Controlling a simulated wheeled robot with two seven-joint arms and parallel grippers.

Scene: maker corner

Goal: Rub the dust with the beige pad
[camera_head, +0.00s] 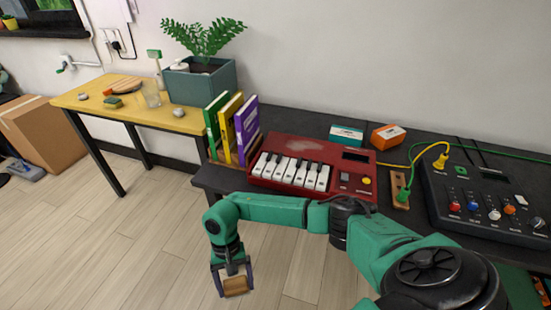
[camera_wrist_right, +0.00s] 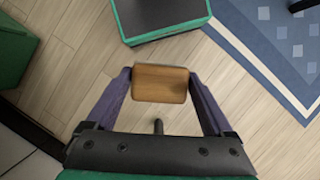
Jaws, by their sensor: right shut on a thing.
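The beige pad (camera_head: 235,286) looks tan-brown and is held between the fingers of my right gripper (camera_head: 232,280), above the wooden floor in front of the dark table. In the right wrist view the pad (camera_wrist_right: 160,84) sits between both purple fingertips, which are shut on it. A pale greyish smear of dust (camera_head: 312,146) shows on the top of the red toy keyboard (camera_head: 287,146), behind its white keys. The gripper is well apart from the keyboard, lower and nearer to me. My left gripper is not in view.
The dark table (camera_head: 228,177) also holds upright books (camera_head: 232,130), two small boxes (camera_head: 388,137) and a mixer (camera_head: 490,205) with cables. A yellow table (camera_head: 185,120) with a planter (camera_head: 200,82) stands at the left. Floor around the gripper is clear.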

